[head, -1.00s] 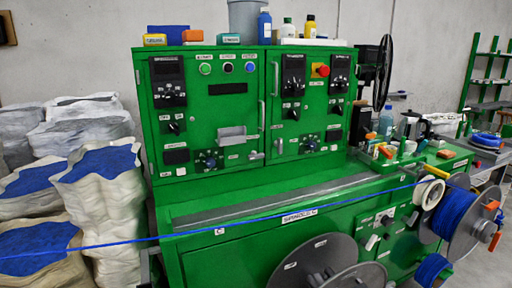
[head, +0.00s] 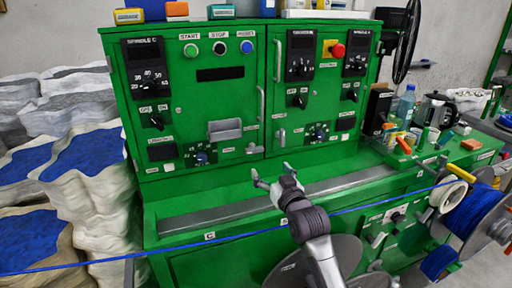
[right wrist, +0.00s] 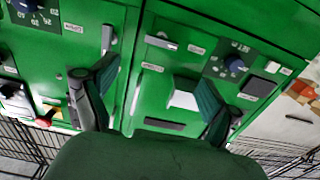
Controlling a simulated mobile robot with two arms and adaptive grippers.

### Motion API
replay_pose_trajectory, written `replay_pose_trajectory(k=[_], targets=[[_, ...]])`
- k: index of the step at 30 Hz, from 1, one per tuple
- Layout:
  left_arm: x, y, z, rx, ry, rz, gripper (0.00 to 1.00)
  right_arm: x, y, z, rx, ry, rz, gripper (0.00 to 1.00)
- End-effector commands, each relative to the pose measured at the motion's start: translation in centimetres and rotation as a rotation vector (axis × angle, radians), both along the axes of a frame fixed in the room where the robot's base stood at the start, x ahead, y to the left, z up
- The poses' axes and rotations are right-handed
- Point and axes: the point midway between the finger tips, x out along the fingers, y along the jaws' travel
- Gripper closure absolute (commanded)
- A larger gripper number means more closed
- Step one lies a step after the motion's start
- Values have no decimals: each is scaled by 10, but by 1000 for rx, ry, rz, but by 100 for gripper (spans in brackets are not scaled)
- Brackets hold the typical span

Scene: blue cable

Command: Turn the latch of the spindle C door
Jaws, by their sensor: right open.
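The left cabinet door (head: 205,115) carries the SPINDLE C label at its top left. Its small grey latch (head: 254,149) is near the lower right edge, beside the door seam. It also shows in the right wrist view (right wrist: 161,43), where the cabinet appears upside down and the latch lies nearly flat. My right gripper (head: 272,175) is open and empty, in front of and below the latch, over the green ledge. In the right wrist view my right gripper (right wrist: 155,85) has its fingers spread and touches no latch. My left gripper is not in view.
A second grey latch (head: 281,137) sits on the right door. A vertical handle (head: 261,107) and a grey tray (head: 225,130) project from the left door. A blue cable (head: 105,259) crosses in front of the machine. A spool (head: 350,258) stands below.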

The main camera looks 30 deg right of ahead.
Motion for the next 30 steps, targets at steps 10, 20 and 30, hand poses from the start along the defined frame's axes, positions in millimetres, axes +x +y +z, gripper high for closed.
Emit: replay_pose_trajectory(k=[10, 20, 30], targets=[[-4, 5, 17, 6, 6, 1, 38, 73, -17, 3, 0, 1, 0, 12], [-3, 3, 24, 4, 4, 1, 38, 114, -27, 1, -2, 1, 0, 12], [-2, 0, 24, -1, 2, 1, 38, 118, -28, 0, -1, 1, 1, 12]])
